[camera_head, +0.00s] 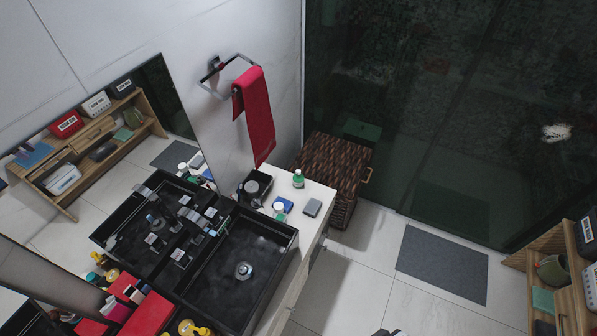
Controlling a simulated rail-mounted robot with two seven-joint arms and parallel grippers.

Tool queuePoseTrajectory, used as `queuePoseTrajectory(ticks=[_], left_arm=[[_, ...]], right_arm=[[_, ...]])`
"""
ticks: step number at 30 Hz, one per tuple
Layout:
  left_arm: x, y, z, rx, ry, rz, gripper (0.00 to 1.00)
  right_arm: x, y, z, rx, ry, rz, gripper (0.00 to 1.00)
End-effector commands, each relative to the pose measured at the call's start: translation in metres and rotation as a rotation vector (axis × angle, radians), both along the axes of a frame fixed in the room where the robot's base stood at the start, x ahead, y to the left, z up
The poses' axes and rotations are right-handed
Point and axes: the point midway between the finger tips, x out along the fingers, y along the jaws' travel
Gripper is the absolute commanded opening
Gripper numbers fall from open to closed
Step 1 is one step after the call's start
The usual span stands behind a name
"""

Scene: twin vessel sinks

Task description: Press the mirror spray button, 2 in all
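No thing in view is clearly the mirror spray, and I cannot make out its button. A green bottle with a white cap (298,179) stands upright on the white counter by the black sink (290,238). A smaller white and green container (279,207) stands nearer the sink. Yellow-topped items (190,328) at the bottom edge are partly cut off. The large mirror (125,140) on the left wall reflects the sink and a wooden shelf. Neither of my grippers can be made out in the camera_head view.
A red towel (257,115) hangs from a wall ring. A grey mat (441,264) lies on open floor. A wooden shelf (567,275) stands at right.

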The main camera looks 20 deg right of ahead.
Motion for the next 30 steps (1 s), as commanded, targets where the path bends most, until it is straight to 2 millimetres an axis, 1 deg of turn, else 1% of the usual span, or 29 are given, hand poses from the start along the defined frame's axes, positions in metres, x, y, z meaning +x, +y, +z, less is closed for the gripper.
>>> queuePoseTrajectory(ticks=[1,2,13,30], left_arm=[[0.0004,-0.0007,0.0003,-0.002,-0.001,0.002,0.43],[0.0006,-0.0010,0.0003,-0.003,-0.002,0.001,0.43],[0.0010,-0.0046,0.0008,-0.015,-0.003,0.008,0.43],[0.0011,-0.0008,0.0007,-0.001,-0.003,-0.001,0.43]], right_arm=[[0.0004,-0.0006,0.0001,-0.002,-0.001,0.000,0.38],[0.0005,-0.0009,0.0001,-0.003,-0.002,0.001,0.35],[0.0011,-0.0048,0.0002,-0.016,-0.003,0.008,0.00],[0.0014,-0.0017,0.0005,-0.005,-0.004,0.000,0.00]])
